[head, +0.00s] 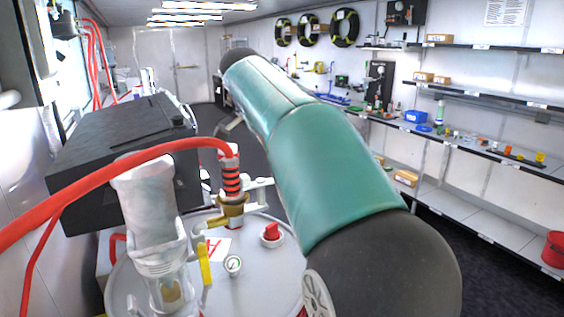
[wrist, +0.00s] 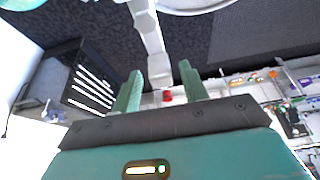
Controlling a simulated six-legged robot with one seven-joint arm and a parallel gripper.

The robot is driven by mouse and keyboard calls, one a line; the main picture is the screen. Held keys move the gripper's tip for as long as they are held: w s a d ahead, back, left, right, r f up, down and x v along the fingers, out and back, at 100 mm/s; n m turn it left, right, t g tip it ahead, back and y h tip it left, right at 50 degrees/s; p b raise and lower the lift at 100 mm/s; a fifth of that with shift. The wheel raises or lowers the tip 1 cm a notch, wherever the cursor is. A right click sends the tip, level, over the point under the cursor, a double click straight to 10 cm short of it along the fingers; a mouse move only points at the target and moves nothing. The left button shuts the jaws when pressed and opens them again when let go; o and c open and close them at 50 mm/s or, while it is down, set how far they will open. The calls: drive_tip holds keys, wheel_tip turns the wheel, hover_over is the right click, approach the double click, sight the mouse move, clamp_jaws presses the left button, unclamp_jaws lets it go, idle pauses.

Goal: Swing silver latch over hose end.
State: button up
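A red hose (head: 120,168) arches in from the left in the head view. Its end (head: 230,172), with red and black rings, stands upright on a brass fitting (head: 232,208) on the grey tank lid (head: 265,270). A small silver piece beside the fitting (head: 258,184) looks like the latch; it sits to the right of the hose end and does not appear to cover it. My green arm reaches away to the upper left, and my gripper is hidden in the head view. In the wrist view my gripper (wrist: 161,72) is open, its two green fingers apart and empty, away from the hose end.
The lid also carries a clear cylinder (head: 150,225), a yellow lever (head: 205,265), a gauge (head: 233,265) and a red knob (head: 271,233). A black box (head: 120,135) stands behind on the left. Shelves (head: 480,95) line the right wall. Dark floor (head: 235,120) is open beyond.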

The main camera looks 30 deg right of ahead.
sight(270, 180)
drive_tip(key=v, duration=0.7)
drive_tip(key=shift+r, duration=0.2)
idle(0.6)
